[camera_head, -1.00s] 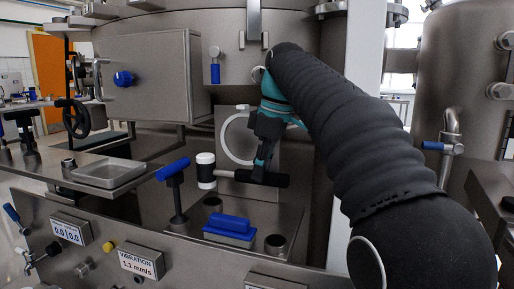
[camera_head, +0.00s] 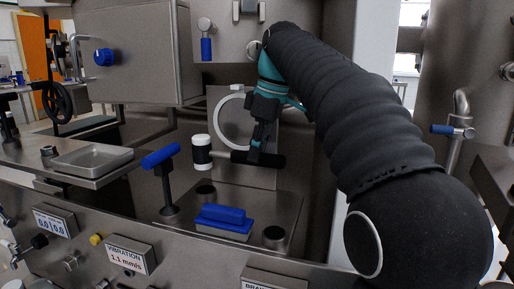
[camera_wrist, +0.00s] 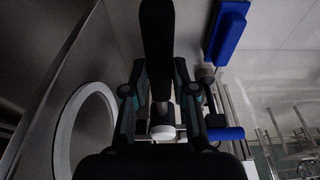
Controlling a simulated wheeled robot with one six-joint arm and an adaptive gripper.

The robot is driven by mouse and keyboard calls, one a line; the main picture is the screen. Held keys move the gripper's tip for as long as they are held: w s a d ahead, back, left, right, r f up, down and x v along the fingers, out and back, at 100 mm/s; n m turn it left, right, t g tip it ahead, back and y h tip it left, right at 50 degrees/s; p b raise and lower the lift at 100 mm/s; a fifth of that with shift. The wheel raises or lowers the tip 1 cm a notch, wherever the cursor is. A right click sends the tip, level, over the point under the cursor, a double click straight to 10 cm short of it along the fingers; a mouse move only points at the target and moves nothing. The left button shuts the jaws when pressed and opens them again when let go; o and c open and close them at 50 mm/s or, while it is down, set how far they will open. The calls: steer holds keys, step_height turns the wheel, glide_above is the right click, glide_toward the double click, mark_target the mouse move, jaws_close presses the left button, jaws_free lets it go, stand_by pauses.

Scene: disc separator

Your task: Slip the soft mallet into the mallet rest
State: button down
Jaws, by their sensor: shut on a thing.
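The soft mallet has a white-and-black head (camera_head: 202,152) and a black handle (camera_head: 272,160). It lies about level, head to the left, in the air above the steel shelf (camera_head: 240,197) in the head view. My gripper (camera_head: 257,152) is shut on the mallet's handle. In the wrist view, my gripper (camera_wrist: 160,100) shows the black handle (camera_wrist: 157,45) between its fingers and the white head end (camera_wrist: 163,132) below. I cannot tell which is the mallet rest.
A blue T-handled tool (camera_head: 161,157) stands upright left of the mallet head. A plate with a white ring (camera_head: 232,118) stands behind the gripper. A shallow metal tray (camera_head: 92,160) is at left.

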mark_target(258, 165)
steer(key=shift+d+b+x, duration=0.25)
steer(key=shift+b+x, duration=0.5)
steer(key=shift+x, duration=0.35)
steer(key=shift+d+b+x, duration=0.2)
steer(key=shift+b+x, duration=0.55)
steer(key=shift+x, duration=0.4)
steer(key=shift+s+f+b, duration=0.2)
steer(key=shift+f+b, duration=0.9)
steer(key=shift+f, duration=0.7)
steer(key=c, duration=0.8)
jaws_free()
steer(key=shift+c, duration=0.2)
